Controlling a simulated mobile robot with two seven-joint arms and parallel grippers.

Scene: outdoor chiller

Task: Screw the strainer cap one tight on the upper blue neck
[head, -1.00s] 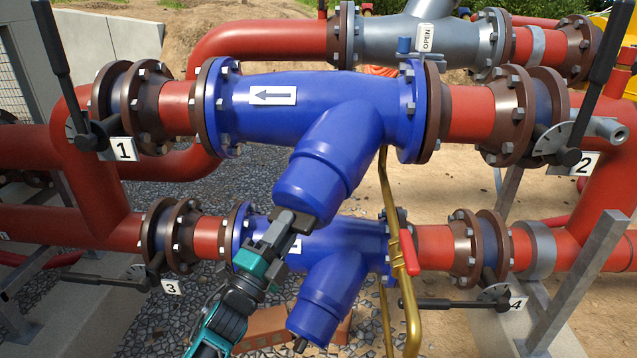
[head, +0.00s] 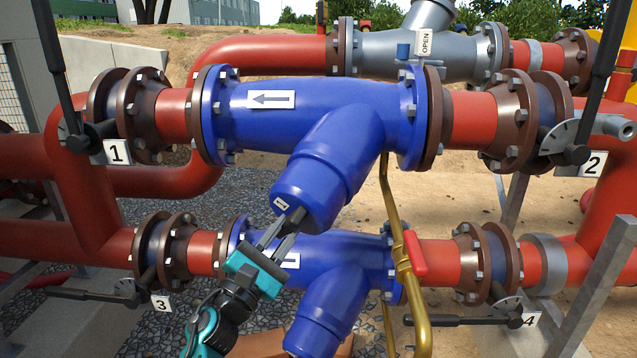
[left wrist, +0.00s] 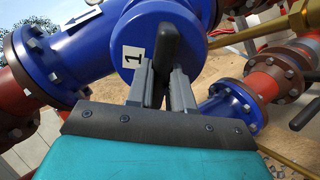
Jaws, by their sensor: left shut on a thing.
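The upper blue strainer (head: 270,105) has a neck (head: 343,130) that slants down to the left. The blue strainer cap one (head: 312,188) is on the neck's lower end, in line with it; I cannot tell how tight it is. Its end face carries a label "1", and in the left wrist view a dark grip bar (left wrist: 166,48) stands out from this face (left wrist: 143,22). My left gripper (head: 284,224) reaches up from below and is shut on the bar, with one finger on each side. My right gripper is not in view.
The lower blue strainer (head: 330,255) and its slanting cap (head: 318,325) are just below and right of my left gripper. A brass pipe with a red handle (head: 414,252) runs down right of the neck. Red pipes and black valve levers flank both strainers.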

